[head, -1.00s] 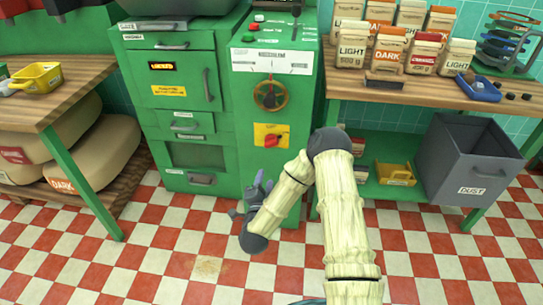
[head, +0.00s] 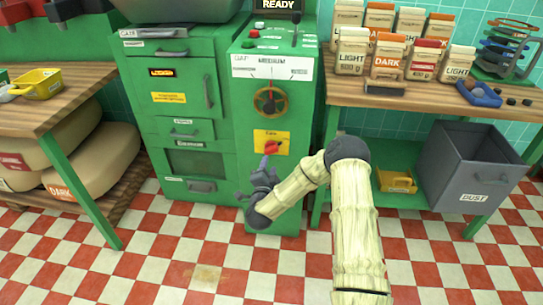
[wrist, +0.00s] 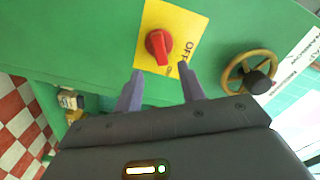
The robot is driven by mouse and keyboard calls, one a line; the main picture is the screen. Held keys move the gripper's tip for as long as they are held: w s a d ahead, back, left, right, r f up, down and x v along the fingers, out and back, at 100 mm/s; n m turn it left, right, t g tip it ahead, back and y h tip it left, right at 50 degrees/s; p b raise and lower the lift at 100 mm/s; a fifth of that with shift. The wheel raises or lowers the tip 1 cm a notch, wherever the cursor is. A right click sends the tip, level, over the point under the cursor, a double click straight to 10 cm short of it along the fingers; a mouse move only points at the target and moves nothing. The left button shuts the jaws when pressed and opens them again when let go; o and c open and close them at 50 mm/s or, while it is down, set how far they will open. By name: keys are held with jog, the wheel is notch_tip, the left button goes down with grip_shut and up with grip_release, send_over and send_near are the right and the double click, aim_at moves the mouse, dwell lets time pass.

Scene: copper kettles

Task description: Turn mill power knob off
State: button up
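The red power knob (head: 272,147) sits on a yellow plate (head: 262,136) on the front of the green mill (head: 250,190). In the wrist view the knob (wrist: 158,46) shows with its raised ridge running roughly up and down the picture, and "OFF" is printed on the plate to its right. My gripper (head: 265,163) is just below the knob in the head view. In the wrist view my gripper (wrist: 160,72) is open, its two purple fingertips apart and just short of the knob, one toward each side. Nothing is between the fingers.
A brass handwheel (head: 269,99) is above the knob on the mill, near my gripper; it also shows in the wrist view (wrist: 248,72). A wooden table with bags and a grey dust bin (head: 474,165) stand right. The checkered floor in front is clear.

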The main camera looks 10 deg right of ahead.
aim_at(272, 152)
jog(key=b+x, duration=0.1)
jog(key=x, duration=0.7)
jog(key=shift+b, duration=0.3)
jog(key=shift+c, duration=0.2)
jog(key=shift+s, duration=0.1)
grip_shut()
